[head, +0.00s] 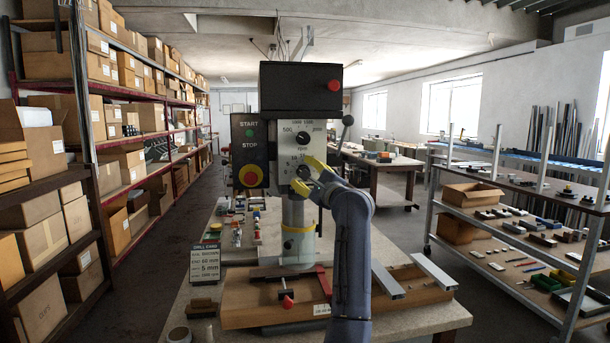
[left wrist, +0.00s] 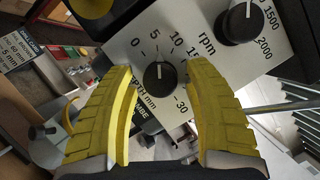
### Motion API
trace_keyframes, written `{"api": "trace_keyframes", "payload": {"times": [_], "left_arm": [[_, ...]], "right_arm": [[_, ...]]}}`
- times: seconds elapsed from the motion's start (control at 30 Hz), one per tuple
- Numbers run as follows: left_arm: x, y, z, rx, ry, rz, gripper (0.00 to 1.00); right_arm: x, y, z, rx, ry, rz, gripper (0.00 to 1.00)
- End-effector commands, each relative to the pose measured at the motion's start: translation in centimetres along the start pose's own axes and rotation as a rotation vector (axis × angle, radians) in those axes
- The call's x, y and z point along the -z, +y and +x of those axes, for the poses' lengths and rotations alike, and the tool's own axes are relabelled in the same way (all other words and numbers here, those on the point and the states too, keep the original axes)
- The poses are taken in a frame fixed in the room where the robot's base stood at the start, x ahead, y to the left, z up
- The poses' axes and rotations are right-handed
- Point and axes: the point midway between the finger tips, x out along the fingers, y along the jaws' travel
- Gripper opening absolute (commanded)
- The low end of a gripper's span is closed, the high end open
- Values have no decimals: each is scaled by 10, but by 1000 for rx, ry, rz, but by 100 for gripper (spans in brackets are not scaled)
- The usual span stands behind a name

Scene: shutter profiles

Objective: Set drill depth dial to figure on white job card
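The depth dial is a black knob with a white pointer on the drill's pale front panel. In the left wrist view the dial (left wrist: 159,76) sits between my finger tips, with a scale around it marked 0, 5, 10, 15 and 30. Its pointer seems to point near 5, on the side toward 10. My left gripper (head: 304,174) is open in front of the drill head, and its yellow fingers (left wrist: 160,68) show a gap on both sides of the knob. My right gripper is not in view.
The rpm knob (head: 302,139) is above the depth dial. The start/stop box (head: 250,155) with a red button is on the left. A wooden board (head: 245,316) with a red clamp lies under the drill. Shelves (head: 95,180) of boxes stand left, a rack (head: 520,225) right.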

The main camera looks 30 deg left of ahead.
Motion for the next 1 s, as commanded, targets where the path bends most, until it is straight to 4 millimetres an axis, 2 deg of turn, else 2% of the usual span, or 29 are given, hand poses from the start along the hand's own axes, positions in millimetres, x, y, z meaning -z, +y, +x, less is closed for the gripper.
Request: {"api": "trace_keyframes", "payload": {"times": [0.27,0.43,1.0], "left_arm": [[-1,-1,0,1,-2,0,56],[0,-1,-10,2,-1,-1,56],[0,0,-100,1,0,0,56]], "right_arm": [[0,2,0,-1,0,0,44],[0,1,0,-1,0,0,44],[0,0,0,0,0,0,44]]}}
